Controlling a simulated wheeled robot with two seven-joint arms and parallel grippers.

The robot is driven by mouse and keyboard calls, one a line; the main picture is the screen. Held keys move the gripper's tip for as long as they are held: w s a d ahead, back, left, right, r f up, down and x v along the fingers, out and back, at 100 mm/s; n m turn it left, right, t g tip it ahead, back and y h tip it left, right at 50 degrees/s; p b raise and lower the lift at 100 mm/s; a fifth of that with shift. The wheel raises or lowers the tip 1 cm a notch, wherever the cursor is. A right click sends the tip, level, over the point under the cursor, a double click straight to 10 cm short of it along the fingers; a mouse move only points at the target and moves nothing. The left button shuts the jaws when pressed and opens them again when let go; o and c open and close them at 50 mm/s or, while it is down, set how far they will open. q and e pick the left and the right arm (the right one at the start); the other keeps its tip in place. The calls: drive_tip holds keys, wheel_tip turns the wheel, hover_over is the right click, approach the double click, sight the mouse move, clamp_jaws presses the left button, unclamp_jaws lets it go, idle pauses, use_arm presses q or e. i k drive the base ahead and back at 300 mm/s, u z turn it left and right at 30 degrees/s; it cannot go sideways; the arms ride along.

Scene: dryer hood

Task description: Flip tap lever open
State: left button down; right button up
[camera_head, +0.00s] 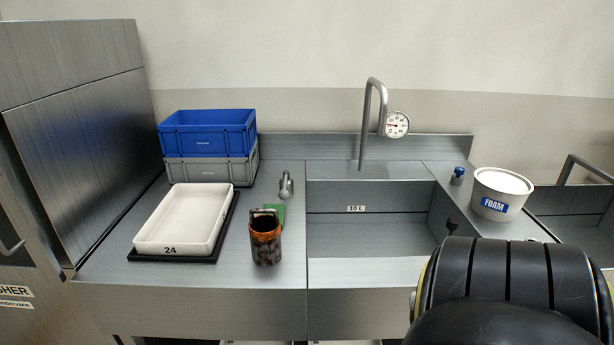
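A tall grey gooseneck tap (367,125) rises behind the sink (370,238), its spout bending down to the right. A round white dial gauge (397,124) sits beside the spout end. A blue-topped knob (458,174) stands on the rim right of the sink. A short metal fitting (286,186) stands on the counter left of the sink. I cannot tell which of these, if any, is the tap lever. Neither of my grippers is in view. A black ribbed part, likely of my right arm, covers the lower right corner.
A white tray (148,244) marked 24 lies on a black mat. A blue crate (208,143) is stacked on a grey crate (214,171). A white FOAM tub (502,181) is right. A black knob (451,225) is at the sink's right wall.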

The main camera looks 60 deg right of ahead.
sight(283, 194)
drive_tip(key=z, duration=1.05)
drive_tip(key=i, duration=0.85)
drive_tip(key=z, duration=0.85)
